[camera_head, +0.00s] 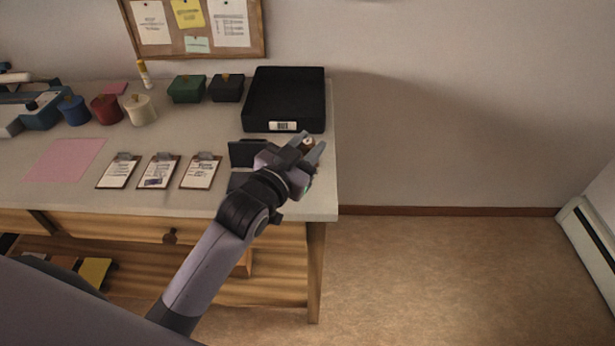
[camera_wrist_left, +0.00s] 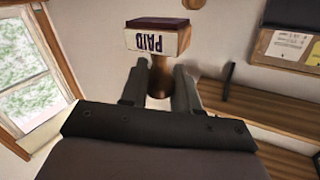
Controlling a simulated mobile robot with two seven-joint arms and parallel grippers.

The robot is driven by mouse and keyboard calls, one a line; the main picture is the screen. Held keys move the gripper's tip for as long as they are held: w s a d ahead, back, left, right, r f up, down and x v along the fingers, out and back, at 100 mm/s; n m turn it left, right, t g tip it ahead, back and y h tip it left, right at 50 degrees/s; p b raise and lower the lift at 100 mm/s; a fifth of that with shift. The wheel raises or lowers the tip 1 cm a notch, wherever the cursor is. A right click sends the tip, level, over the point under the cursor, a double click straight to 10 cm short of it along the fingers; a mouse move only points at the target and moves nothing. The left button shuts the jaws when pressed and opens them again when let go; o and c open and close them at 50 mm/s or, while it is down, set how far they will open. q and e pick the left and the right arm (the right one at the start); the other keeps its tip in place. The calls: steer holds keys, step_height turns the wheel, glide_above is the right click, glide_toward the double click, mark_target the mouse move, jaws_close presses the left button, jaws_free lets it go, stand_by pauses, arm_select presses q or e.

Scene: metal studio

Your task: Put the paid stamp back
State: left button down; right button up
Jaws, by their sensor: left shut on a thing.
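The paid stamp (camera_wrist_left: 156,38) has a pale block labelled PAID, a dark base and a brown wooden handle. In the left wrist view the label reads upside down. My left gripper (camera_head: 312,147) is shut on the stamp's handle, above the right end of the desk in the head view. The fingers hide much of the stamp there; only a small brown part (camera_head: 308,143) shows. A dark open case (camera_head: 248,152), perhaps an ink pad, lies just left of the gripper, partly hidden by my arm. My right gripper is not in view.
A black tray (camera_head: 249,108) stands at the back right of the desk (camera_head: 150,105). Lidded green (camera_head: 186,89) and black (camera_head: 227,90) boxes stand left of it. Three clipboards (camera_head: 159,172) lie in front. Blue, red and cream knobbed pots (camera_head: 139,110) stand further left.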

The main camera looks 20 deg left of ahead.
arm_select(q)
step_height(320, 180, down, 7)
steer(key=shift+r+b, duration=0.15)
steer(key=shift+b, duration=0.35)
steer(key=shift+f, duration=0.3)
steer(key=c, duration=0.8)
jaws_free()
